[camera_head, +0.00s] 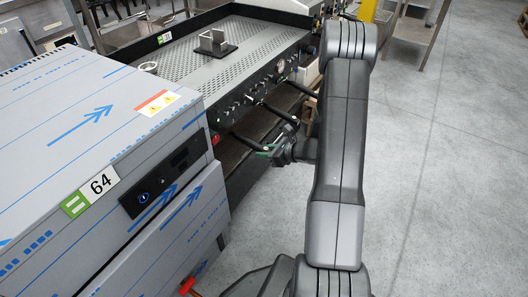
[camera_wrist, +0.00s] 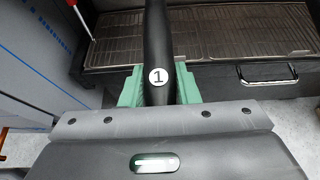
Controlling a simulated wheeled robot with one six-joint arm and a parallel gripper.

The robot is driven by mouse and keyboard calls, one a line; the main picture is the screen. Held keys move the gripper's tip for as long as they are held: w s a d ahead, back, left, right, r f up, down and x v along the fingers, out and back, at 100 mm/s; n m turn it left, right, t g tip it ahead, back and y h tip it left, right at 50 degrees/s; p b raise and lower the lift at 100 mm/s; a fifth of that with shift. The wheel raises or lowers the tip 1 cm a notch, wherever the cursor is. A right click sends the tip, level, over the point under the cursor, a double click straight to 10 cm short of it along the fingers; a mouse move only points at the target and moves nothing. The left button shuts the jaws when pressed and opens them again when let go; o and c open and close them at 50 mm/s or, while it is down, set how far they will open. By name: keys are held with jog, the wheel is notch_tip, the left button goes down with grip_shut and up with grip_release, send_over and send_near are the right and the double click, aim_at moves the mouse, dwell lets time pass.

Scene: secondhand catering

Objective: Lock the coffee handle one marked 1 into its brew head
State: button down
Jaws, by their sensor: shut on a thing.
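The coffee handle marked 1 (camera_wrist: 159,50) is a black bar with a white round label, upright in the middle of the wrist view. The green fingers of my gripper (camera_wrist: 158,88) are on both sides of it, shut on it. In the head view my gripper (camera_head: 270,152) is at the front of the coffee machine (camera_head: 250,80), low under its knobs, on the handle's near end. The brew head and the far end of the handle are hidden, so I cannot tell how they sit together. A second black handle (camera_head: 282,113) sticks out further along the machine.
A large cabinet (camera_head: 75,130) in blue-marked film, labelled 64, stands close on the left. A metal drip grate (camera_wrist: 215,35) and a chrome pull handle (camera_wrist: 265,75) lie beyond my gripper. A metal stand (camera_head: 213,42) is on the machine's top. Grey floor (camera_head: 450,190) is free at right.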

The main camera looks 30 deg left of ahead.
dwell(0.4)
jog(key=c, duration=1)
grip_release()
jog(key=shift+d, duration=0.1)
jog(key=p+v, duration=0.3)
jog(key=v, duration=1)
jog(key=shift+d+r, duration=0.25)
jog(key=shift+a, duration=0.1)
jog(key=b+x, duration=0.3)
jog(key=x, duration=1)
jog(key=shift+a+f, duration=0.3)
jog(key=shift+f, duration=0.05)
jog(key=shift+s+r+m+t+b, duration=0.15)
jog(key=shift+s+m+t+b, duration=0.2)
jog(key=shift+s+t, duration=0.1)
jog(key=shift+w, duration=0.1)
